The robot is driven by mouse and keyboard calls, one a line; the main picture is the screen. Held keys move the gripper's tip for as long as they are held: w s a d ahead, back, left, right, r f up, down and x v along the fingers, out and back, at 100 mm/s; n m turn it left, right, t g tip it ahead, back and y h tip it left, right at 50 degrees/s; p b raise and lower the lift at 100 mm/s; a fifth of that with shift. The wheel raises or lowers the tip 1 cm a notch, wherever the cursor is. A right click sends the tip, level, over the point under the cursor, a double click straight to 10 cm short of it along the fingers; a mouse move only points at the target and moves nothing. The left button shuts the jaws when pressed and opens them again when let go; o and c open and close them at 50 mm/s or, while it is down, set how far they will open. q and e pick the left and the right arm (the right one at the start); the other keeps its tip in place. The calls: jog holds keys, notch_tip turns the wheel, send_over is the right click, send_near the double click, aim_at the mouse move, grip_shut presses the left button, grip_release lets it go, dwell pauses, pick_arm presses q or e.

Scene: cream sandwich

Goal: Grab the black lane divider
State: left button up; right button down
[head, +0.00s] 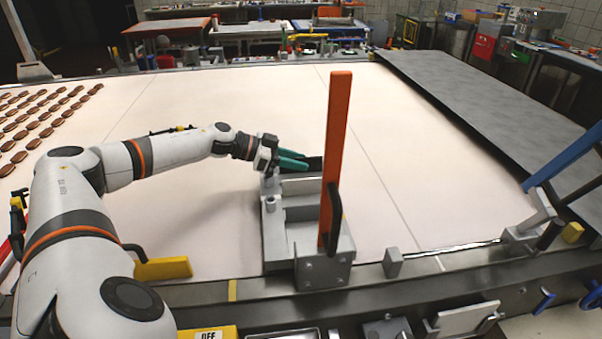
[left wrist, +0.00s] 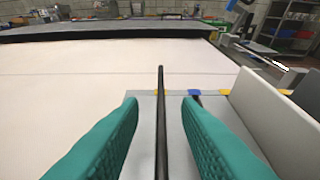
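The black lane divider (left wrist: 161,120) shows in the left wrist view as a thin dark bar running away from me between my fingers. In the head view a dark piece (head: 314,163) beside the fingertips appears to be part of it, mostly covered. My left gripper (head: 293,159) is over the grey fixture, with its teal fingers apart. In the left wrist view the open fingers (left wrist: 160,108) stand on either side of the bar, with a visible gap on both sides. My right gripper is in neither view.
A tall orange lever (head: 338,140) rises from the grey fixture (head: 275,235) close to the gripper. A pale wall (left wrist: 275,110) stands right of the fingers. Brown biscuits (head: 40,120) lie far left. The white belt (head: 205,205) is otherwise largely clear.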

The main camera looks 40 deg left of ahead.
pick_arm(q)
grip_shut()
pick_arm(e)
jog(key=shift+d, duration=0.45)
pick_arm(q)
jog(key=shift+r, duration=0.1)
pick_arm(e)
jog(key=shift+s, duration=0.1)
